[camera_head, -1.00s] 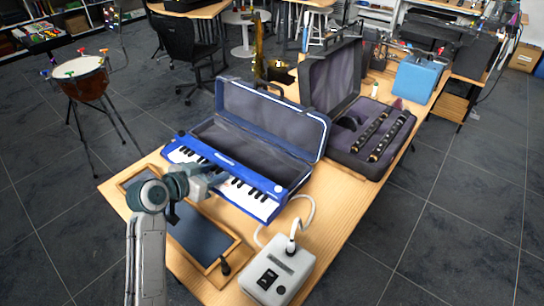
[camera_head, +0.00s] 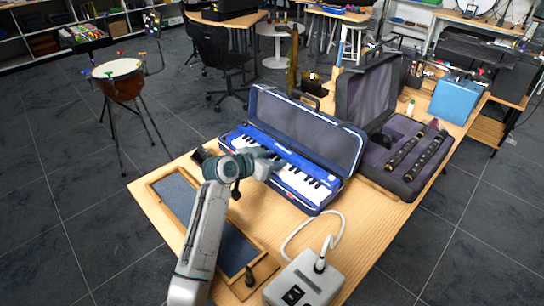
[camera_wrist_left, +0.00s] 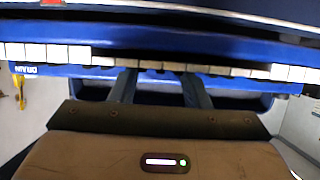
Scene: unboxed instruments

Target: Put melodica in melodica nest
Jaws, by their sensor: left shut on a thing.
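The melodica (camera_head: 304,182), blue with white and black keys, lies over the lower half of the open blue case (camera_head: 312,130). Its keys face up and it covers most of the case floor. I cannot tell whether it rests fully on the bottom. My left gripper (camera_head: 270,164) is shut on the melodica near the middle of its front side. In the left wrist view, the fingers (camera_wrist_left: 162,88) reach the melodica's blue edge (camera_wrist_left: 60,72) below a row of white keys. My right gripper is not in view.
A dark case (camera_head: 385,160) with black woodwind pieces stands open at the right. A wooden tray (camera_head: 262,271) with a dark inlay lies in front. A kettle-shaped drum (camera_head: 118,75) stands on the floor at left.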

